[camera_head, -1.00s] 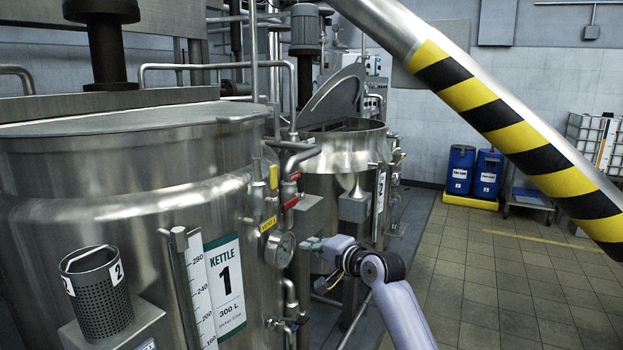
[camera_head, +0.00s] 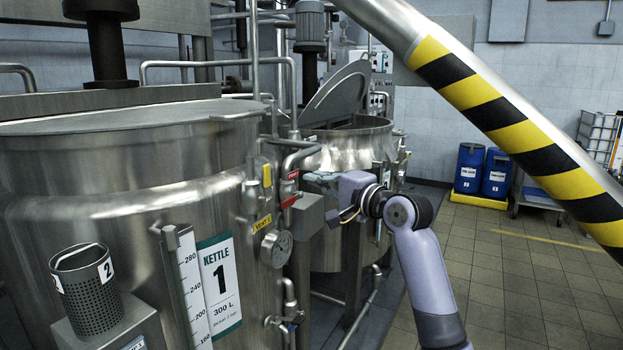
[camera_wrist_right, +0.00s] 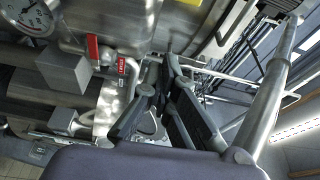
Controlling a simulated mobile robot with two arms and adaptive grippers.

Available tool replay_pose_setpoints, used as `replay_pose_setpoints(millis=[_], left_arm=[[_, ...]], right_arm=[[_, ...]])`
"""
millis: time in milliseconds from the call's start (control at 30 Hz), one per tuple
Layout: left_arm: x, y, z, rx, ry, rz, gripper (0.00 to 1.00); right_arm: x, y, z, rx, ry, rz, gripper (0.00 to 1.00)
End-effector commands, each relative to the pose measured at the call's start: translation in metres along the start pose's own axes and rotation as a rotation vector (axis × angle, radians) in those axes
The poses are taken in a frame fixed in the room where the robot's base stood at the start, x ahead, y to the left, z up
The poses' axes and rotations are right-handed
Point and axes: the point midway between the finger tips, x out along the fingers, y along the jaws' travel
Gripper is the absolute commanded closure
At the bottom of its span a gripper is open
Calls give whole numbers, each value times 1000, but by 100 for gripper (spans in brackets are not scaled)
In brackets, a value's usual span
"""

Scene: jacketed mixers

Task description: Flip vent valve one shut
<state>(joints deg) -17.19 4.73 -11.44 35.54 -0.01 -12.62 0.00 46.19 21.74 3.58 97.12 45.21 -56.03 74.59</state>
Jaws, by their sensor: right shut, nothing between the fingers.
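Kettle 1 (camera_head: 130,200) stands at the left, a steel vessel with a number label. On the pipework at its right side are a yellow handle (camera_head: 267,175), a yellow tag (camera_head: 262,222) and red parts (camera_head: 290,200). The tag's writing is too small to read surely, so I cannot tell which handle is vent valve one. My right gripper (camera_head: 312,179) is shut and empty, just right of the red parts. In the right wrist view its dark fingers (camera_wrist_right: 166,85) point towards the pipes, apart from a red handle (camera_wrist_right: 93,47) and red tag (camera_wrist_right: 121,66). My left gripper is not in view.
A pressure gauge (camera_head: 276,248) sits below the yellow tag. A grey box (camera_head: 308,215) is under my right gripper. A second kettle (camera_head: 345,150) stands behind. A striped slanting pipe (camera_head: 490,110) crosses the upper right.

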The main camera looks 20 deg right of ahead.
Motion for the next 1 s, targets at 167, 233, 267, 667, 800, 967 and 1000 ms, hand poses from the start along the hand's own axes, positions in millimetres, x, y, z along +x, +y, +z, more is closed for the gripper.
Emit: replay_pose_setpoints(millis=[167,233,267,667,800,967,1000], left_arm=[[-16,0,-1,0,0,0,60],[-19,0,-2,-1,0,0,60],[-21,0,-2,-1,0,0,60],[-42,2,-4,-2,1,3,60],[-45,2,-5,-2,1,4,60],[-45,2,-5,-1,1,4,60],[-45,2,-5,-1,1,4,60]], right_arm=[[37,-4,0,4,-1,1,100],[49,-4,1,3,-2,1,100],[54,-3,0,3,-1,1,100],[70,-2,26,0,-2,0,100],[66,-2,36,0,-1,0,100],[65,0,38,0,0,0,100],[65,0,38,1,0,0,100]])
